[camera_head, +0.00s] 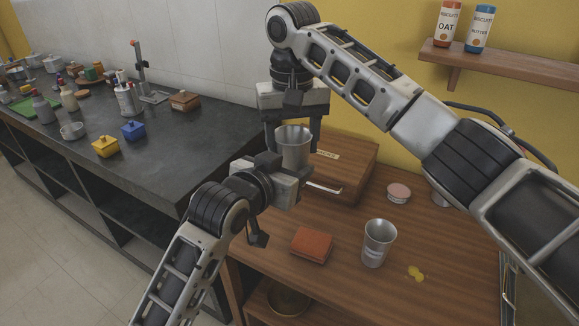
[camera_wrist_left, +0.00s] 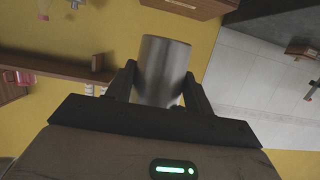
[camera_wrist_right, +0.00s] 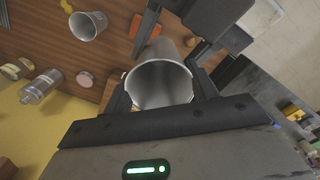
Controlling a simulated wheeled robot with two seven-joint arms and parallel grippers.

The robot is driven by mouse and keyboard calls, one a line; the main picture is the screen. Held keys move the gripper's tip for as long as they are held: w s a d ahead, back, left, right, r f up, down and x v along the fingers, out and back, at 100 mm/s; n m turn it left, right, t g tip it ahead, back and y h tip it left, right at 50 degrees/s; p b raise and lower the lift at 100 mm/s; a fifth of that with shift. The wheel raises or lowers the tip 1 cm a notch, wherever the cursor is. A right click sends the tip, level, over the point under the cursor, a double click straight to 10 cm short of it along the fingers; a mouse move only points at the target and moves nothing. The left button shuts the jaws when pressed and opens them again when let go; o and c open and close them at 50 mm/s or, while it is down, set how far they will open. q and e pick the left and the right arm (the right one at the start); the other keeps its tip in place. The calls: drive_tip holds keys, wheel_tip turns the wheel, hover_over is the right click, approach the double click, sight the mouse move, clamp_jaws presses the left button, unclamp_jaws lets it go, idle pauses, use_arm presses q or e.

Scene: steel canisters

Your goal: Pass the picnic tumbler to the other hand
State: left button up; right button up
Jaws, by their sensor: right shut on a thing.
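A plain steel tumbler (camera_head: 293,146) hangs upright below my right gripper (camera_head: 292,128), which is shut on it near the rim. In the right wrist view the tumbler (camera_wrist_right: 160,84) sits between the fingers with its open mouth showing. My left gripper (camera_head: 288,172) is just below the tumbler in the head view, and its body hides the tumbler's lower part. In the left wrist view the tumbler (camera_wrist_left: 164,68) stands between or just beyond the spread left fingers (camera_wrist_left: 163,88), which look open. I cannot tell whether they touch it.
A second steel cup (camera_head: 376,245) stands on the wooden table, with a red-brown box (camera_head: 312,245), yellow pieces (camera_head: 415,273) and a pink-topped tin (camera_head: 398,192) nearby. A wooden box (camera_head: 345,160) is behind the grippers. The dark counter (camera_head: 190,125) at left holds several jars.

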drive_tip(key=o, duration=1.1)
